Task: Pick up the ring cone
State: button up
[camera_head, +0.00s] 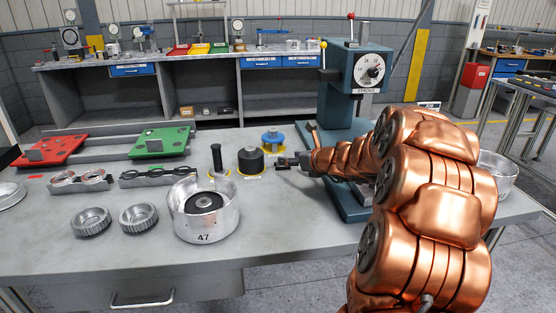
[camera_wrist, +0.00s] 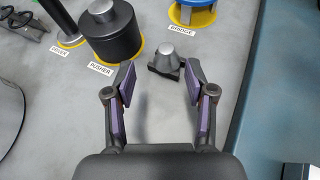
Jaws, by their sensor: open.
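A small grey cone with a dark blocky base (camera_wrist: 168,60), which looks like the ring cone, stands on the grey table in the wrist view. It has no readable label. My gripper (camera_wrist: 162,84) is open and empty, its purple-padded fingers spread to either side. The cone lies just beyond the fingertips, roughly centred between them, and no finger visibly touches it. In the head view my gripper (camera_head: 290,162) is low over the table, right of the black pusher (camera_head: 251,161); the cone cannot be told apart from the dark fingers there.
The pusher (camera_wrist: 112,30) stands close to my left finger. The blue bridge (camera_wrist: 192,14) is behind the cone, right. A teal press (camera_head: 345,95) rises beside my arm. A metal drum marked 47 (camera_head: 205,222) stands left. The front middle table is clear.

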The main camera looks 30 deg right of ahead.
jog(key=shift+w+d+f, duration=0.15)
jog(key=shift+w+f, duration=0.1)
jog(key=shift+w, duration=0.35)
jog(key=shift+w+d+f, duration=0.15)
jog(key=shift+w+f, duration=0.1)
jog(key=shift+w, duration=0.3)
jog(key=shift+x, duration=2)
jog(key=shift+c, duration=0.3)
grip_shut()
